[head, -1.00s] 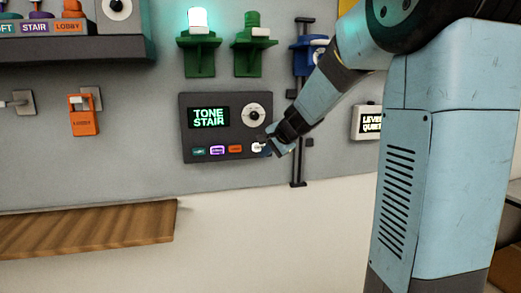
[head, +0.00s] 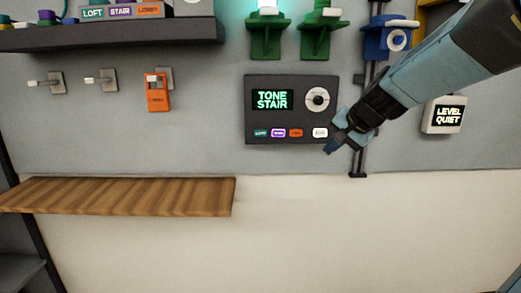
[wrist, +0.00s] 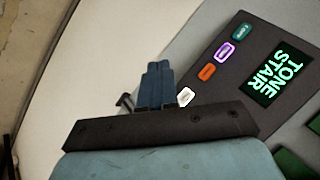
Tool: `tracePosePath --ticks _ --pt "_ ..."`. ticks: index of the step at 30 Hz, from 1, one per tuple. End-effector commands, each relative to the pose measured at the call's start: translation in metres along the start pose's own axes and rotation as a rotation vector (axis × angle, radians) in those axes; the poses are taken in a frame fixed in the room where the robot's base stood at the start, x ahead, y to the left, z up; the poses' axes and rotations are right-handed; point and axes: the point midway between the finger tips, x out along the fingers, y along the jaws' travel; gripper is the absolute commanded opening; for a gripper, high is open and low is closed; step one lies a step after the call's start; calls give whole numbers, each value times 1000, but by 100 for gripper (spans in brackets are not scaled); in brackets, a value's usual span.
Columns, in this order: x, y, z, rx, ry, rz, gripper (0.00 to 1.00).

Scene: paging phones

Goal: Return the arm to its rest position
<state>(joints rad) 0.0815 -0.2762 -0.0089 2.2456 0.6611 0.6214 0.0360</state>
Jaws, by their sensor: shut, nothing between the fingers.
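My gripper (head: 334,145) is shut and empty. In the head view it is just right of and below the dark panel's lower right corner, near the white button (head: 320,132). My arm reaches in from the upper right. In the wrist view my gripper's blue fingers (wrist: 157,80) are together, with the white button (wrist: 185,97) beside them. I cannot tell whether they touch the panel. The dark panel (head: 257,122) reads "TONE STAIR" and has a round dial (head: 317,99) and a row of coloured buttons.
A white "LEVEL QUIET" display (head: 443,115) is right of my arm. Green brackets (head: 265,40) and a blue bracket (head: 388,45) sit above. An orange handset (head: 157,98) hangs at left. A wooden shelf (head: 120,197) juts out below left. The wall below the panel is clear.

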Motion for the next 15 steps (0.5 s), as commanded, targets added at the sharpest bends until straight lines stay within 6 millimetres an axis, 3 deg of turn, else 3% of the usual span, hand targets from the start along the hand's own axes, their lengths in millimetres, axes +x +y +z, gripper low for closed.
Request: tracePosePath --ticks 6,15 --pt "-47 26 61 -236 -39 92 0" --pt "-97 81 126 -514 -71 259 0"
